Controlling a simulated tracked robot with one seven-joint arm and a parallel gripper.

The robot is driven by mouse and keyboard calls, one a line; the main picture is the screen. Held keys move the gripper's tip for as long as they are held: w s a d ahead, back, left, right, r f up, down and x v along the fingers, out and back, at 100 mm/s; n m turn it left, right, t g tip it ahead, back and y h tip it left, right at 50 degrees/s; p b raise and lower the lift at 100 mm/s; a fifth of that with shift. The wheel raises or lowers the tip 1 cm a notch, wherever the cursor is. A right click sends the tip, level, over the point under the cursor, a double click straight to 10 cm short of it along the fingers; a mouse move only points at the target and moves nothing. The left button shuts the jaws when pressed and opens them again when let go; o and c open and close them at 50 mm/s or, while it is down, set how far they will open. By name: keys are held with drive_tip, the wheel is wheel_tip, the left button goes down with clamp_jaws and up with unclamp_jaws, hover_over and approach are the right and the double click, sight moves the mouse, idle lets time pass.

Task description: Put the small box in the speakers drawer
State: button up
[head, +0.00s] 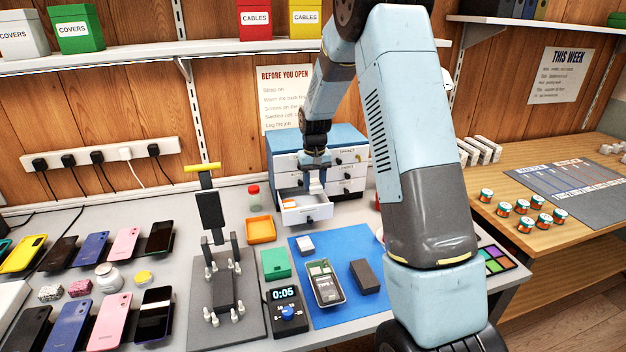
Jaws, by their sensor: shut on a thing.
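A blue-topped cabinet (283,157) with white drawers stands at the back of the bench. Its low left drawer (307,216) is pulled open, and its label is too small to read. An orange-and-white item (290,203) lies in the drawer's left part. My gripper (316,188) points down over the right part of the open drawer. It is shut on a small pale box, mostly hidden by the fingers. I cannot tell whether the box touches the drawer floor.

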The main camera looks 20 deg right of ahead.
drive_tip(key=shift+a+f, duration=0.15)
drive_tip(key=shift+f, duration=0.55)
drive_tip(key=shift+a+f, duration=0.15)
drive_tip(key=shift+f, duration=2.7)
drive_tip(key=shift+s+f, duration=0.1)
drive_tip(key=shift+f, duration=0.25)
drive_tip(key=o, duration=1.1)
drive_tip(key=shift+o, duration=0.4)
drive_tip(key=shift+o, duration=1)
drive_tip(key=shift+d, duration=0.1)
drive_tip(key=shift+d, duration=0.1)
drive_tip(key=shift+c, duration=0.6)
